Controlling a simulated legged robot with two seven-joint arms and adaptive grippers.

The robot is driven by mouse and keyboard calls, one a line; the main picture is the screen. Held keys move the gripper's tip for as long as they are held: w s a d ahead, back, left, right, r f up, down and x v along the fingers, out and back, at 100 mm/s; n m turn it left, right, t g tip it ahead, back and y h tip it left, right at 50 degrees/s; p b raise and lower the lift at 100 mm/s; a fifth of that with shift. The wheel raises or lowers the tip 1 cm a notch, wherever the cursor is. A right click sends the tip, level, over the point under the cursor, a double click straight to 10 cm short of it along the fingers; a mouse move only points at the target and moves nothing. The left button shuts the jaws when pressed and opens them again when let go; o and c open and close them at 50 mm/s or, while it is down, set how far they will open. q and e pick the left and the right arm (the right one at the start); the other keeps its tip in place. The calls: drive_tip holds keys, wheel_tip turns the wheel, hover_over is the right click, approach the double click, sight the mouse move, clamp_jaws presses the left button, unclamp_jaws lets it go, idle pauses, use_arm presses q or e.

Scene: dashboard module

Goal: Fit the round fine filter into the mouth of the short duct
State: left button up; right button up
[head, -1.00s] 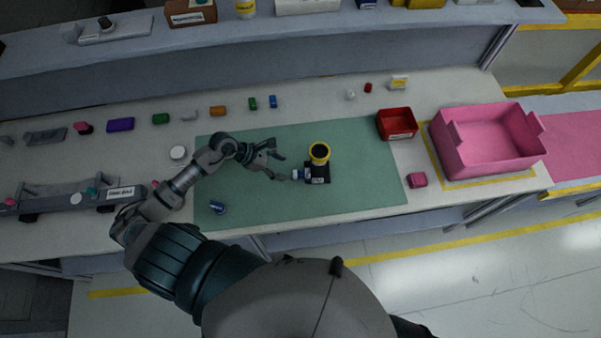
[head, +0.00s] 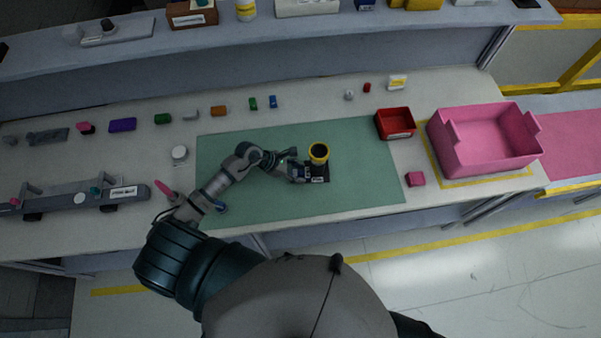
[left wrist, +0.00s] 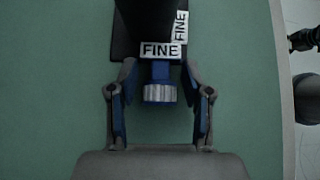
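The short duct shows as a black upright piece with a yellow-rimmed round mouth (head: 319,151) on a dark base, on the green mat. In the left wrist view its black body (left wrist: 147,22) bears white FINE labels. A ribbed silver round piece on a blue neck (left wrist: 159,93) sticks out below the labels; I cannot tell whether it is the fine filter. My left gripper (left wrist: 160,101) is open around this piece, with a gap on each side. In the head view the left gripper (head: 296,165) is just left of the duct. My right gripper is not clearly seen.
A small blue cylinder (head: 222,208) lies on the mat, partly behind my left arm. A red tray (head: 397,134) and a pink bin (head: 470,166) stand to the right. Small coloured blocks line the back. The mat's right part is clear.

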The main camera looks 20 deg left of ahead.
use_arm(q)
drive_tip(key=shift+c, duration=1.1)
drive_tip(key=shift+a, duration=0.15)
drive_tip(key=shift+c, duration=0.4)
drive_tip(key=shift+s+a+r, duration=0.25)
drive_tip(key=shift+a+r, duration=0.15)
drive_tip(key=shift+a, duration=0.1)
drive_tip(key=s+a+r+b, duration=0.1)
drive_tip(key=s+a+r, duration=0.2)
drive_tip(key=a, duration=0.2)
drive_tip(key=s+a+r+b, duration=0.1)
drive_tip(key=s+a+r, duration=0.2)
drive_tip(key=a, duration=0.3)
drive_tip(key=shift+a+r, duration=0.25)
drive_tip(key=shift+r, duration=0.3)
